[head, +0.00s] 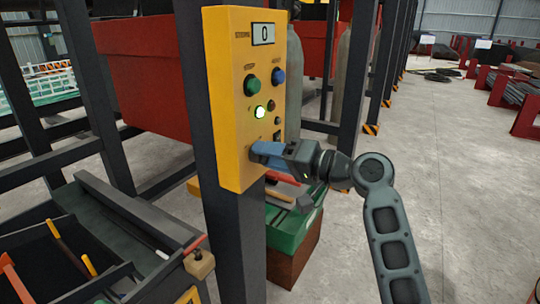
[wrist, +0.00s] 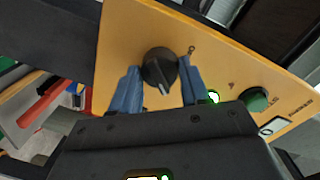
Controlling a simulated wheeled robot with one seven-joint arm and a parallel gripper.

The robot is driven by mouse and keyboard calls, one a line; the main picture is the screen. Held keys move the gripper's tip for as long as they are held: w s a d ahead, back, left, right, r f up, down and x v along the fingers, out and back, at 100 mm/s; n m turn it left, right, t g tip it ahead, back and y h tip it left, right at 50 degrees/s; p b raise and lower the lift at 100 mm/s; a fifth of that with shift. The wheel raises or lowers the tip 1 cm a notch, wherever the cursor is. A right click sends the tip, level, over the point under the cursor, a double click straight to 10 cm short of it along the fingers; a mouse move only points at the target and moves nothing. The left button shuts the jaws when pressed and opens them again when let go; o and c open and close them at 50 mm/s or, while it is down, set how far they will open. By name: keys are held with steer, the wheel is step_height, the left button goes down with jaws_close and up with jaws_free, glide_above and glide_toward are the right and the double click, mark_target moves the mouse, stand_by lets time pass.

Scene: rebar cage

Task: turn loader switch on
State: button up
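The yellow control panel (head: 228,130) is fixed to a dark post. In the wrist view a black rotary switch (wrist: 159,68) with a raised pointer sits on the panel face (wrist: 130,30). My gripper (head: 262,150) is at the lower part of the panel and hides the switch in the head view. In the wrist view its blue fingers (wrist: 160,85) are spread, one on each side of the switch. Whether the fingertips touch the switch is hard to tell.
A green toolbox (head: 290,228) stands below right. A tray with tools (head: 75,255) is lower left.

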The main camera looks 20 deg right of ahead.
steer(key=o, duration=0.4)
steer(key=shift+o, duration=0.2)
steer(key=shift+d, duration=0.1)
steer(key=b+v, duration=0.1)
steer(key=v, duration=0.6)
steer(key=shift+s+d+b, duration=0.2)
steer(key=shift+s+b, duration=0.1)
steer(key=shift+s, duration=0.05)
